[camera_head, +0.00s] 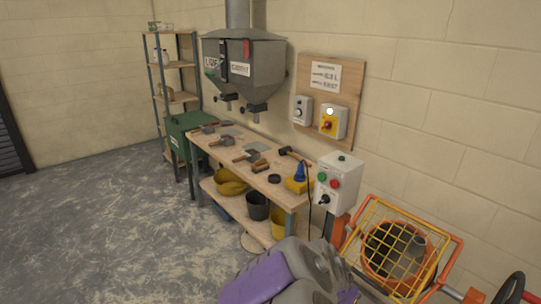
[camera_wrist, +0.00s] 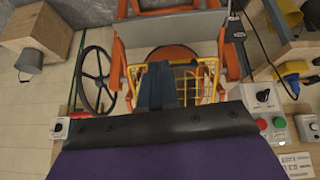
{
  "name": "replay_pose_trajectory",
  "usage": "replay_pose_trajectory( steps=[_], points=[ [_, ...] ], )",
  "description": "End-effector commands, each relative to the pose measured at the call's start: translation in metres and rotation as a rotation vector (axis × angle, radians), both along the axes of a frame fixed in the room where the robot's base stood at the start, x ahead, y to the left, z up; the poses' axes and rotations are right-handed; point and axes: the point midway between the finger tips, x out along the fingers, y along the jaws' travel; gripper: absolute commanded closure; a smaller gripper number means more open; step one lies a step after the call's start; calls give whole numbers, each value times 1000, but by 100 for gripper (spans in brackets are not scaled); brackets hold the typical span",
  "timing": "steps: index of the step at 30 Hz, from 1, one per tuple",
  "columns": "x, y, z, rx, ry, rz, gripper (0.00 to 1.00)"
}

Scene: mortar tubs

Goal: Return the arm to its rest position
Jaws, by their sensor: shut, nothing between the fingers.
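My arm, purple and grey, shows at the bottom centre of the head view, low in front of the workbench and beside the mixer. My gripper (camera_wrist: 153,72) shows in the wrist view as two dark fingers close together beyond a black edge and a purple cover. It is shut and holds nothing. The fingers lie in front of the mixer's yellow guard (camera_wrist: 196,82) in that view. I cannot tell the distance between them. In the head view I cannot clearly make out the fingertips.
The orange mixer with its yellow guard (camera_head: 378,222) stands at the right. A workbench (camera_head: 222,160) with tools runs along the wall, with a control box (camera_head: 338,182) at its near end. A grey bucket (camera_wrist: 29,62) shows in the wrist view. Open floor (camera_head: 95,220) lies left.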

Motion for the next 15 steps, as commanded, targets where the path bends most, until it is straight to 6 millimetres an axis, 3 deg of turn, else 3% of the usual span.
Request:
replay_pose_trajectory(
  steps=[5,15],
  points=[
    [-68,-1,22,102,188,110,100],
    [-207,47,56,284,527,548,100]
  ],
)
